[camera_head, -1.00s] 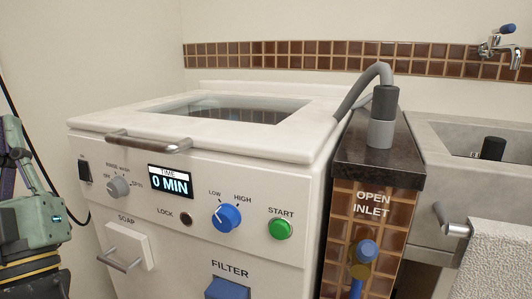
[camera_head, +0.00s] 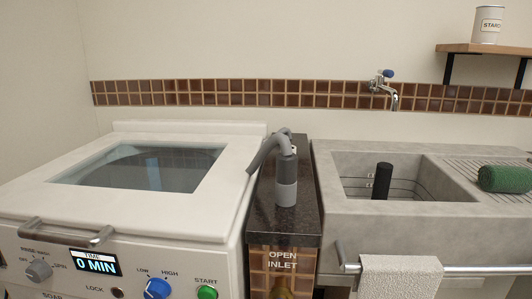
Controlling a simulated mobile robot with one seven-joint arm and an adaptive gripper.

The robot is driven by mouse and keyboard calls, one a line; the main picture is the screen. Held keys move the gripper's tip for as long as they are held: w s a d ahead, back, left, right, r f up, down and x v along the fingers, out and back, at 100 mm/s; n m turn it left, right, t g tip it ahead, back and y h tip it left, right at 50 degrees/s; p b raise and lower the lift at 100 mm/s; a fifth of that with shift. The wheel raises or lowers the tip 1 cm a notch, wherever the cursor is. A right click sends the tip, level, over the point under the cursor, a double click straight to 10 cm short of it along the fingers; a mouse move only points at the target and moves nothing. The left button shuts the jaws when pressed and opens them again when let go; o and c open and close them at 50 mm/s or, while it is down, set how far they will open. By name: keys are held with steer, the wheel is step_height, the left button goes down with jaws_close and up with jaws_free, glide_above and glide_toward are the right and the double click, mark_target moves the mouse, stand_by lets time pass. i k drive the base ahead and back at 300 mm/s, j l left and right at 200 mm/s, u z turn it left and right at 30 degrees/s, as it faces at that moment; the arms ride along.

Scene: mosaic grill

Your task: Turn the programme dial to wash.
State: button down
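The washing machine (camera_head: 30,197) stands at the left. Its grey programme dial (camera_head: 39,270) is at the lower left of the front panel, with OFF, RINSE, WASH and SPIN lettered around it. The dial is too small to tell which label it points at. The display (camera_head: 96,262) right of the dial reads TIME 0 MIN. The front handle (camera_head: 65,232) of the lid runs just above the dial and display. My gripper is not in view.
Right of the display are a blue LOW/HIGH knob (camera_head: 157,288) and a green START button (camera_head: 207,292). A grey hose (camera_head: 286,170) stands on the dark counter. The stone sink (camera_head: 335,205) has a towel (camera_head: 400,277) on its front rail.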

mark_target(39, 270)
steer(key=u, duration=1.3)
steer(key=k+j+u, duration=0.15)
steer(key=k+j, duration=0.15)
steer(key=i+j+u, duration=0.15)
steer(key=j, duration=0.15)
